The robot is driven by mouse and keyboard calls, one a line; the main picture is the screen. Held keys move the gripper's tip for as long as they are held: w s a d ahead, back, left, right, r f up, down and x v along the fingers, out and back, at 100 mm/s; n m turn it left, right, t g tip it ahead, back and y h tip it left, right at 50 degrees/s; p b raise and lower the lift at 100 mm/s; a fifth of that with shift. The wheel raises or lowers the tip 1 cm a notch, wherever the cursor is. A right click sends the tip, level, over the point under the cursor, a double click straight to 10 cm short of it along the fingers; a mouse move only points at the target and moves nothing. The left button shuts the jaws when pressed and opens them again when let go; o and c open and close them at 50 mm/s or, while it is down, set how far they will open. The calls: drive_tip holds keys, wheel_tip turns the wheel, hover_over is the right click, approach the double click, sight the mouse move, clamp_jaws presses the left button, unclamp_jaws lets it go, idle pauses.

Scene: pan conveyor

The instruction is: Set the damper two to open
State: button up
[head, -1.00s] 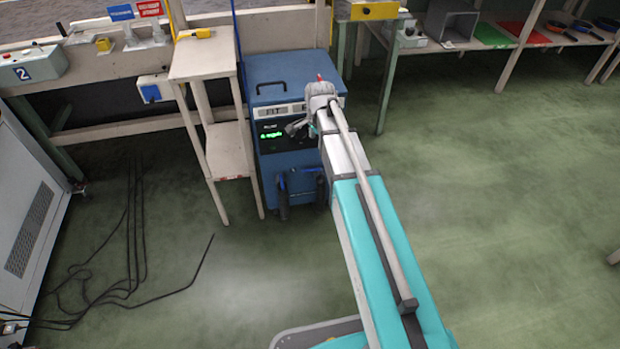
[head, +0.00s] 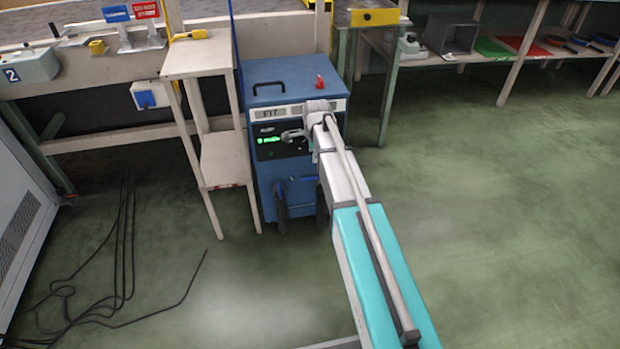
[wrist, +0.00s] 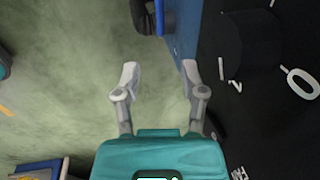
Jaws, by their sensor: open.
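No damper can be told for certain in these frames. A blue cabinet (head: 285,95) stands ahead, with a black front panel, a green lit display and a label strip partly reading "FIT". My gripper (head: 291,136) is in front of that panel in the head view, small and partly merged with it. In the wrist view my gripper (wrist: 160,72) is open, with only green floor seen between its fingers. The black panel with white markings (wrist: 260,80) lies to the right of the fingers. A black and blue part (wrist: 150,16) of the cabinet's lower front shows beyond the fingertips.
A wooden stand (head: 196,58) is close at the cabinet's left. A box marked 2 (head: 28,67) sits on the left bench. Black cables (head: 95,310) lie on the floor at left. A shelf with trays (head: 480,62) is at the back right. The floor at right is clear.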

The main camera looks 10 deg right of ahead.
sight(311, 178)
drive_tip(key=shift+f, duration=0.2)
drive_tip(key=w+f+b, duration=0.1)
drive_tip(key=f+b, duration=0.7)
drive_tip(key=b, duration=0.1)
drive_tip(key=w+f+b, duration=0.1)
drive_tip(key=f+b, duration=0.3)
drive_tip(key=f, duration=0.1)
drive_tip(key=shift+w, duration=0.35)
idle(0.4)
drive_tip(key=shift+b, duration=0.3)
clamp_jaws()
drive_tip(key=shift+a, duration=0.3)
drive_tip(key=shift+d, duration=0.1)
